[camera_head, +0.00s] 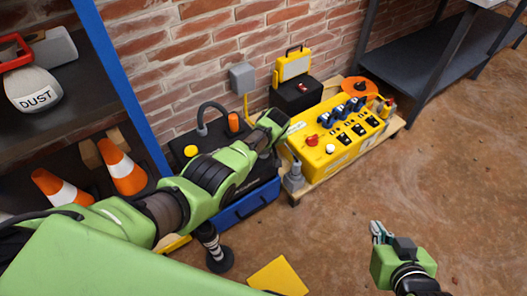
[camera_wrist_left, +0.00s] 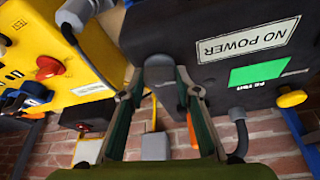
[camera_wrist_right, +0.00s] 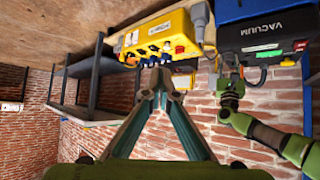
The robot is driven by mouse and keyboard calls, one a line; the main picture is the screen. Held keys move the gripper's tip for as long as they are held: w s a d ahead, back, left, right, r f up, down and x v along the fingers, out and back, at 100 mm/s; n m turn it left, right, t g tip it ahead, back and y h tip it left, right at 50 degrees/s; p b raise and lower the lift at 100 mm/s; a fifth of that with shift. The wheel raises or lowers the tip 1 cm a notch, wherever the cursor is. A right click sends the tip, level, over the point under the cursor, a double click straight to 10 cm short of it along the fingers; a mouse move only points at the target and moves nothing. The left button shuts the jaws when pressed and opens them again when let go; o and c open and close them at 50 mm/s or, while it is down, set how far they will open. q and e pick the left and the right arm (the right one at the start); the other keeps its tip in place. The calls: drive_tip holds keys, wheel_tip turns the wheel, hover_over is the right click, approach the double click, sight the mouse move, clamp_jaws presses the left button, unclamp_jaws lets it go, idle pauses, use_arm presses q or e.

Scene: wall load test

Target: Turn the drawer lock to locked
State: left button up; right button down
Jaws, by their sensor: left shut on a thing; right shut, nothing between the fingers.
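My left gripper (camera_head: 281,118) is beside the black-topped vacuum, close to the left end of the yellow control panel. In the left wrist view its fingers (camera_wrist_left: 160,78) are shut on a small grey piece (camera_wrist_left: 160,62) against the dark housing; I cannot tell whether this is the drawer lock. The vacuum's blue lower part (camera_head: 246,205) is partly behind my left arm. No lock marking is readable. My right gripper (camera_head: 379,231) is shut and empty over the open floor; its fingertips also meet in the right wrist view (camera_wrist_right: 161,78).
The yellow control panel (camera_head: 318,160) with switches and a red knob sits on a wooden pallet. The vacuum housing bears a NO POWER label (camera_wrist_left: 248,40). A shelf at left holds a DUST container (camera_head: 35,92) and cones (camera_head: 122,168). The floor at right is clear.

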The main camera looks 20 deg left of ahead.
use_arm(q)
drive_tip(key=shift+d+f+n+g+b, duration=0.15)
drive_tip(key=shift+n+g+b, duration=0.15)
drive_tip(key=shift+n+b, duration=0.65)
drive_tip(key=shift+n+y+b, duration=0.3)
drive_tip(key=shift+n+b, duration=0.25)
drive_tip(key=shift+b, duration=0.1)
use_arm(e)
drive_tip(key=w+a+r+t+y, duration=0.1)
drive_tip(key=w+a+r+t, duration=0.1)
drive_tip(key=r+t, duration=0.3)
drive_tip(key=w+a+r+t+y, duration=0.2)
drive_tip(key=w+r+t, duration=0.2)
drive_tip(key=r, duration=0.9)
drive_tip(key=shift+w+t, duration=0.15)
drive_tip(key=shift+t, duration=0.45)
drive_tip(key=shift+r, duration=0.1)
use_arm(q)
drive_tip(key=o, duration=1.1)
drive_tip(key=shift+r, duration=0.25)
drive_tip(key=v, duration=1.1)
drive_tip(key=shift+d+r, duration=0.15)
drive_tip(key=shift+r, duration=0.2)
drive_tip(key=shift+f, duration=0.1)
